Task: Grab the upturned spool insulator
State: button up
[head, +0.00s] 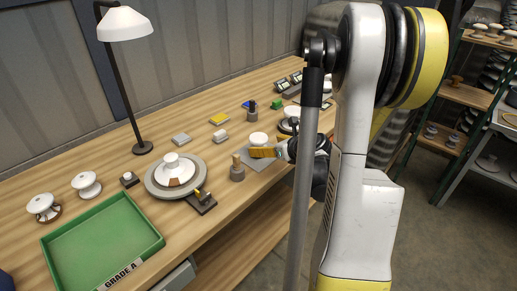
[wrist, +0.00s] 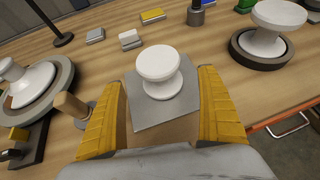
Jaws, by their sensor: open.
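A white spool insulator (wrist: 160,74) stands on a grey square mat (wrist: 142,120) in the wrist view. Its wide round flange faces up, above a narrower waist. My gripper (wrist: 161,82) is open, with one yellow ribbed finger on each side of the spool. There is a visible gap between each finger and the spool, so it is not held. In the head view the spool's white top (head: 258,138) shows just beyond my yellow finger, which hides its lower part. My far finger is hard to make out there.
Left of the mat are a wooden-handled tool in a grey holder (head: 237,170) and a white insulator on a round turntable (head: 157,190). Right of it, another white insulator sits on a dark ring (wrist: 240,53). A green tray (head: 75,258) and lamp (head: 143,147) stand further left.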

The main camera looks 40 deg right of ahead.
jog(key=b+x, duration=0.2)
jog(key=x, duration=0.3)
jog(key=shift+w+f, duration=0.1)
jog(key=shift+w, duration=0.2)
jog(key=shift+s, duration=0.1)
jog(key=shift+c, duration=0.7)
grip_shut()
